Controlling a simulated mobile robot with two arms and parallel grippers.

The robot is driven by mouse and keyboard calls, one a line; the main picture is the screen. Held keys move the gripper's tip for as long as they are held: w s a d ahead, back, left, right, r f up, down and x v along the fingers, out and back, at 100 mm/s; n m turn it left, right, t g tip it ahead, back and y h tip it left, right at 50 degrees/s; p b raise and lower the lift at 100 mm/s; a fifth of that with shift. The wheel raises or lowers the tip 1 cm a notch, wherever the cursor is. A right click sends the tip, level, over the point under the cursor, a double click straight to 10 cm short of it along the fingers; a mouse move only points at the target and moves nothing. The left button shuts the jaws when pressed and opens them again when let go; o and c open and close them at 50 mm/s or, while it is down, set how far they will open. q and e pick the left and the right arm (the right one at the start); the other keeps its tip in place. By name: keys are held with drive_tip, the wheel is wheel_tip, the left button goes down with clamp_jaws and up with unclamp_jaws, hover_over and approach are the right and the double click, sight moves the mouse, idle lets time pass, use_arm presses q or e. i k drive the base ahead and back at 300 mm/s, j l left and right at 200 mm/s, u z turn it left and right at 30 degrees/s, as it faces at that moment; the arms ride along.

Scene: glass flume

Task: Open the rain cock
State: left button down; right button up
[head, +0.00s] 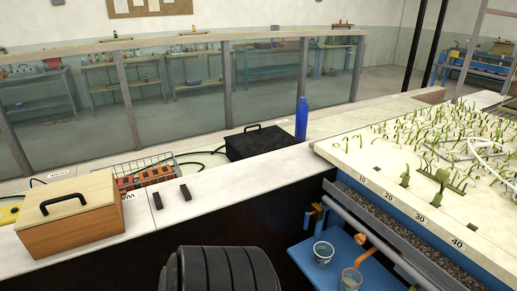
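No part is labelled as the rain cock that I can read. An orange-and-blue fitting (314,215) sits at the left end of a grey pipe (348,216) below the planted tray (345,147). An orange curved fitting (365,257) is lower on the pipe, near the cups. Either could be a cock; its handle position is too small to tell. A thin white hose (482,146) loops over the seedlings at the right.
A wooden box (72,217), wire basket (147,174), black case (260,144) and blue bottle (301,119) stand on the pale bench. Two small dark blocks (157,201) (185,192) lie in front. Two cups (323,252) (351,279) stand on a low blue shelf (338,240).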

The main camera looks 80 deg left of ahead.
sight(308, 215)
drive_tip(key=u, duration=1.95)
drive_tip(key=i+j+u, duration=0.25)
drive_tip(key=u, duration=0.15)
drive_tip(key=i+j+u, duration=0.15)
drive_tip(key=i+u, duration=0.2)
